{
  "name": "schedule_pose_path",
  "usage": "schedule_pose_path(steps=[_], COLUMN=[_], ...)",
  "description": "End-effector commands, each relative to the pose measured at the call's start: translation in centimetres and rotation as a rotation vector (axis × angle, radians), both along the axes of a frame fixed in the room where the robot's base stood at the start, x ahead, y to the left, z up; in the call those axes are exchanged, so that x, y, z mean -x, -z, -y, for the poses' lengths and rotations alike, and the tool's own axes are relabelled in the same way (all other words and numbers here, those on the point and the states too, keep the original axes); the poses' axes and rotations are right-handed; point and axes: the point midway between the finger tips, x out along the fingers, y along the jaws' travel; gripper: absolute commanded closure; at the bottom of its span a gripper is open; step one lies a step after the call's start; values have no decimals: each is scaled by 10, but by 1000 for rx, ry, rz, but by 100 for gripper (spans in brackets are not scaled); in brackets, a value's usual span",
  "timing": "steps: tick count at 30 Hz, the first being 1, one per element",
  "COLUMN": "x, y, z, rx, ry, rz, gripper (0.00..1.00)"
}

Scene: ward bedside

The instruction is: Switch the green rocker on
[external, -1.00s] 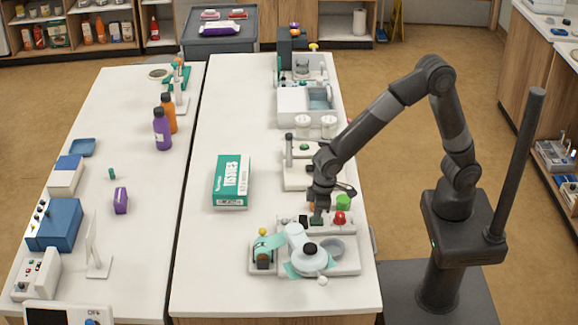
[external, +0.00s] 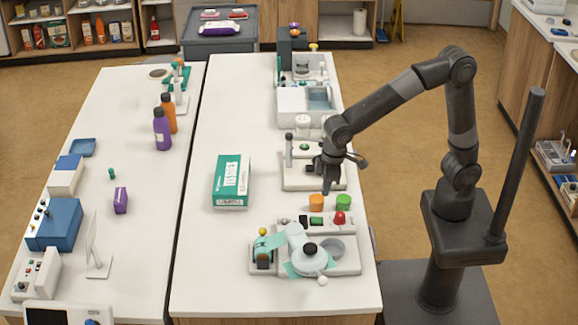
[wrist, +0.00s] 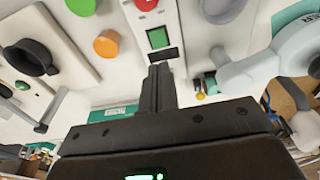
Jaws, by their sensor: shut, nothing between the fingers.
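The green rocker (wrist: 158,38) shows as a green face in a black frame on a pale panel in the wrist view. It also shows, small, in the external view (external: 317,222), left of the red button. I cannot tell which way it is tipped. A black switch (wrist: 163,54) is next to it. My gripper (external: 328,190) is shut and empty. It hangs above the table behind the panel, apart from the rocker. Its closed fingers (wrist: 160,70) point toward the switches in the wrist view.
A red mushroom button (external: 339,217) stands on the same panel. An orange round piece (external: 316,202) and a green one (external: 343,202) stand just behind the panel. A white device with a round dish (external: 310,262) is in front. A tissue box (external: 231,181) stands left, with clear table around it.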

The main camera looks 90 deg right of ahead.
Motion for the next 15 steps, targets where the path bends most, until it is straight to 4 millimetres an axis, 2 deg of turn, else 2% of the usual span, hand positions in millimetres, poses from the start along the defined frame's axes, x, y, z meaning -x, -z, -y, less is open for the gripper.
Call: schedule_pose_path(steps=[3,6,15], x=[3,5,6], y=[-18,-26,-30], z=[0,0,0], rx=[-1,-1,0], ry=[0,0,0], rz=[3,1,0], gripper=[100,100,100])
